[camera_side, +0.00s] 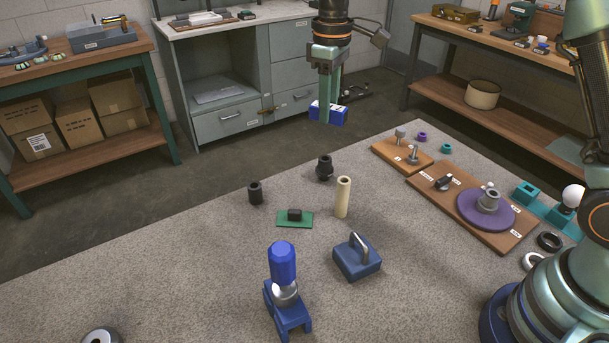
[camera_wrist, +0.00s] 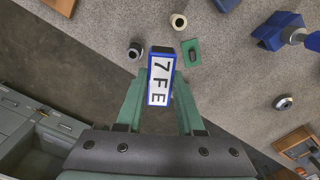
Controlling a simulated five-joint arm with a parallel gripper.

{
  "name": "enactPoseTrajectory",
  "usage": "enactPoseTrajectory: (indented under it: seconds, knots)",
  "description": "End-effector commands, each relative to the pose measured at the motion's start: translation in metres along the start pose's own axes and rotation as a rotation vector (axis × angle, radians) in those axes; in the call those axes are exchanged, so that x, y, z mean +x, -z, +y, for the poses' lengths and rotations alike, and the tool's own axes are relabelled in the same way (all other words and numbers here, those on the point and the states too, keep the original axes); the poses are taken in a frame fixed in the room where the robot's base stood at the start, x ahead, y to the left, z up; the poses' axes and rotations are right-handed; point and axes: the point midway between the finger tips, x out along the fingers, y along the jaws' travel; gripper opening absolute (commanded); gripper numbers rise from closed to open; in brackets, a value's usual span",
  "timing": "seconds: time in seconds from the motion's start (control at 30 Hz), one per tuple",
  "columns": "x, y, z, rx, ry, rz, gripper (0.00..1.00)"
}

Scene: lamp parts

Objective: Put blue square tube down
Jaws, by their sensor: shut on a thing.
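My gripper (camera_side: 328,97) is shut on the blue square tube (camera_side: 327,113) and holds it in the air, beyond the far edge of the grey work surface in the side view. In the wrist view the tube (camera_wrist: 160,80) lies between the two green fingers of my gripper (camera_wrist: 160,98). Nothing touches the tube from below in the side view.
On the grey table (camera_side: 190,285) stand a black cylinder (camera_side: 255,192), a dark fitting (camera_side: 324,168), a cream tube (camera_side: 343,197), a green plate (camera_side: 295,219), a blue block with handle (camera_side: 357,258) and a blue stand (camera_side: 287,305). Wooden boards (camera_side: 515,235) lie right. The left front is mostly clear.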

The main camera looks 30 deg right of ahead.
Motion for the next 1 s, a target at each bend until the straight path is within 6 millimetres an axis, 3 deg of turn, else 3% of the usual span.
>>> enactPoseTrajectory:
  seconds: [0.03,0.1,0.33,0.47,0.57,1.0]
  knots:
    - [-0.001,-0.018,0.019,0.095,0.0,0.001,0.0]
    - [0.0,-0.039,0.039,0.214,0.0,0.001,0.0]
    - [0.004,-0.089,0.075,0.479,0.0,0.001,0.0]
    - [0.009,-0.099,0.081,0.533,0.0,-0.001,0.0]
    - [0.023,-0.101,0.081,0.542,0.002,-0.005,0.0]
    - [0.13,-0.101,0.08,0.537,0.002,-0.006,0.0]
